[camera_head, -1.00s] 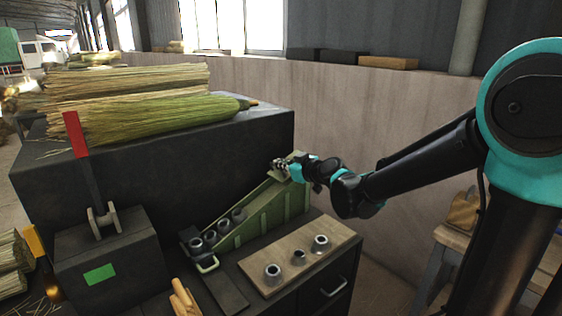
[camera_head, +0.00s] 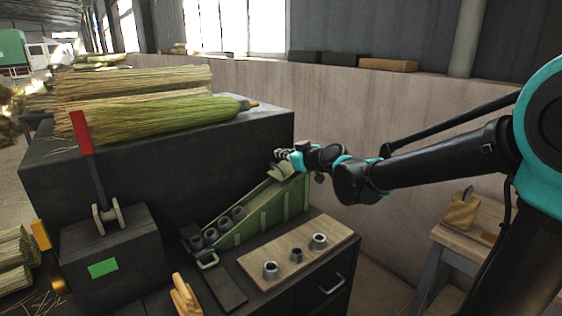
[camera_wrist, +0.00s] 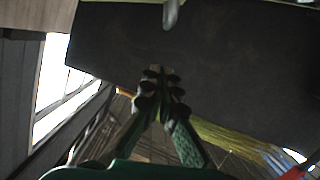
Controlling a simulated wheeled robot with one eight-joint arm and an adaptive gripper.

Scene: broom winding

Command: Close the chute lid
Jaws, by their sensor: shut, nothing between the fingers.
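The green chute (camera_head: 262,214) slopes down to the left on the dark workbench, with several dark metal rings (camera_head: 225,223) in its lower part. A pale loop-shaped handle (camera_head: 208,262) shows at its low end. I cannot clearly tell the lid apart from the chute. My gripper (camera_head: 281,156) is at the chute's high right end, just above it; I cannot tell whether it touches. In the wrist view its fingers (camera_wrist: 160,82) are close together with nothing held, over a dark surface. A grey rounded piece (camera_wrist: 171,14) at the top of that view is unclear.
A wooden board (camera_head: 285,267) with 3 metal fittings lies in front of the chute. A dark block (camera_head: 110,250) with a red-handled lever (camera_head: 82,133) stands at left. Broom straw (camera_head: 160,121) lies on the large dark box behind. A wooden stool (camera_head: 470,240) stands at right.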

